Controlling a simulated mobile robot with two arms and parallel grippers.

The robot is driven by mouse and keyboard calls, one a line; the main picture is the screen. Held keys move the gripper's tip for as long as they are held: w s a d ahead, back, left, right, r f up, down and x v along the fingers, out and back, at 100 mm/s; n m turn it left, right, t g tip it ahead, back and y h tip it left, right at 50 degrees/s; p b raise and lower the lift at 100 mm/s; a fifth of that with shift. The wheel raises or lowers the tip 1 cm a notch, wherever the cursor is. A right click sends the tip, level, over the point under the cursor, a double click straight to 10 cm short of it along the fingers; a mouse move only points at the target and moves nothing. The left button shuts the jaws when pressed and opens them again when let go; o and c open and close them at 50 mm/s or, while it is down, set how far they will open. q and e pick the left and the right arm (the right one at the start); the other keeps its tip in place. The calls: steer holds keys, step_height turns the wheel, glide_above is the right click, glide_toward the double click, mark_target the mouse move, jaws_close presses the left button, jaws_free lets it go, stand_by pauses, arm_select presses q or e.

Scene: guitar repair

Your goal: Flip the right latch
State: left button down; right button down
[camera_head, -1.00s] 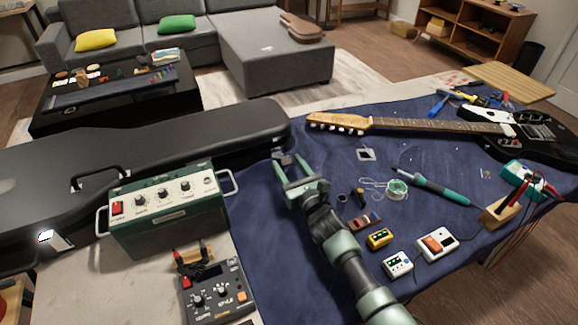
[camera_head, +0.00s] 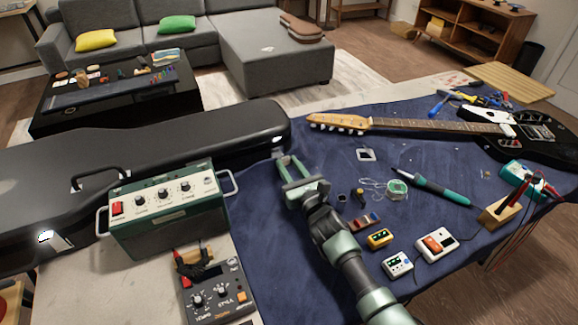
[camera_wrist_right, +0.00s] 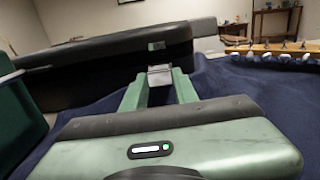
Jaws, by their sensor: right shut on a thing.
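The black guitar case (camera_head: 190,145) lies closed along the left of the table. Its right latch, a small silver metal plate, is at the case's right end, and it shows in the right wrist view (camera_wrist_right: 160,77) between the fingertips. My right gripper (camera_head: 287,157) is at that end of the case, its green fingers pointing to the latch. In the right wrist view the fingers (camera_wrist_right: 159,84) are shut on the latch plate, which sticks out from the case's side. The left latch (camera_head: 47,237) shows bright at the far left. My left gripper is out of view.
A green amplifier box (camera_head: 165,212) with handles stands in front of the case, left of my right arm. An electric guitar (camera_head: 430,126) lies at the back right. A soldering iron (camera_head: 435,187) and several small devices lie right of my arm.

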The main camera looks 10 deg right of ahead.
mark_target(285, 158)
stand_by(0.8)
steer(key=shift+r+p, duration=0.2)
steer(key=shift+p, duration=0.45)
steer(key=r+g+p, duration=0.1)
steer(key=p, duration=0.5)
steer(key=w+r+g+h+p, duration=0.1)
steer(key=g+p, duration=0.1)
steer(key=p, duration=0.5)
steer(key=w+r+g+p, duration=0.1)
steer(key=r+g+p, duration=0.1)
steer(key=p, duration=0.5)
steer(key=shift+w+a+h, duration=0.2)
steer(key=shift+a+h, duration=0.15)
steer(key=shift+h, duration=0.05)
steer(key=shift+w+g+p, duration=0.4)
steer(key=shift+g+p, duration=0.3)
steer(key=shift+p, duration=0.3)
steer(key=shift+a, duration=0.1)
steer(key=shift+f+g, duration=0.1)
steer(key=shift+g, duration=0.2)
